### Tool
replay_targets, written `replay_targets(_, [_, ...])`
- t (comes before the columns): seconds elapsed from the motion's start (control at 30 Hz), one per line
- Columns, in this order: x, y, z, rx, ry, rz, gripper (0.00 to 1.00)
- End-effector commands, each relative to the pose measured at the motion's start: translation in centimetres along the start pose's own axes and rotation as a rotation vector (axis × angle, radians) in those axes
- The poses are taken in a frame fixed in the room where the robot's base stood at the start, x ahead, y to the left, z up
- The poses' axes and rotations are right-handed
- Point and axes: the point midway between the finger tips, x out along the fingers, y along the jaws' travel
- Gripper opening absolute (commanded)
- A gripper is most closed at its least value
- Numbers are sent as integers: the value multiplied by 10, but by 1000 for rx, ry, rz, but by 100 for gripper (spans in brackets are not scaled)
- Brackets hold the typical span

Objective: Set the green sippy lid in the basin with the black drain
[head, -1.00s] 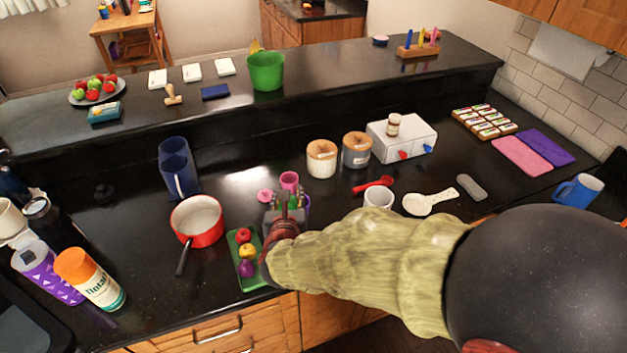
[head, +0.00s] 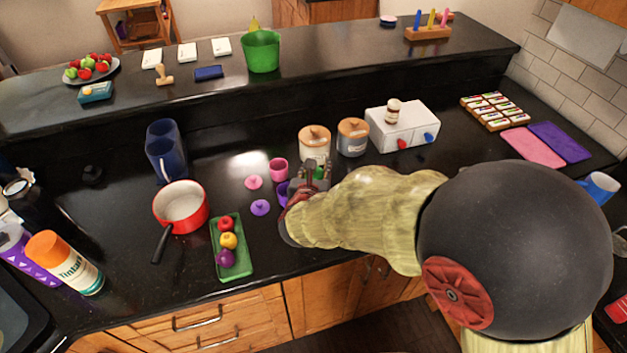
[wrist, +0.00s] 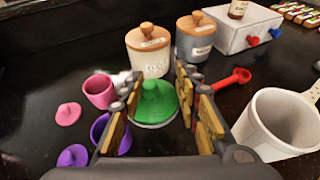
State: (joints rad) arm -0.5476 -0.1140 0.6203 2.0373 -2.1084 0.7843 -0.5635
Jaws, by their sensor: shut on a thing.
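The green sippy lid (wrist: 157,103) is a round disc with a raised knob. It sits between the fingers of my gripper (wrist: 158,108) in the wrist view, and the fingers are shut on it. In the head view my gripper (head: 312,178) is above the counter, beside the pink and purple cups, with a bit of the green lid (head: 320,172) showing. Its height over the counter is hard to tell. No basin with a black drain can be made out; a dark edge (head: 25,315) at the lower left may be part of a sink.
A pink cup (wrist: 100,91), a pink lid (wrist: 68,114), a purple lid (wrist: 73,156) and a purple cup (wrist: 101,130) stand close to my gripper. A white mug (wrist: 276,122) is to its right. A red pot (head: 181,206), a green tray (head: 232,258) and bottles (head: 66,262) lie leftward.

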Motion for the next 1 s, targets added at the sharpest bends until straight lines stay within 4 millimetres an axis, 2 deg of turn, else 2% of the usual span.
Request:
replay_targets(0.03, [14, 1, -8, -1, 3, -3, 15])
replay_targets(0.1, [28, 3, -17, -2, 3, -3, 15])
replay_targets(0.3, [55, 7, -29, 0, 1, -1, 15])
replay_targets(0.57, [70, 10, -37, 0, 1, -1, 15])
replay_targets(0.7, [79, 10, -58, -2, 1, 0, 15])
replay_targets(0.8, [83, 10, -66, -1, 0, 0, 15])
replay_targets(1.0, [82, 10, -64, 0, 0, 0, 15])
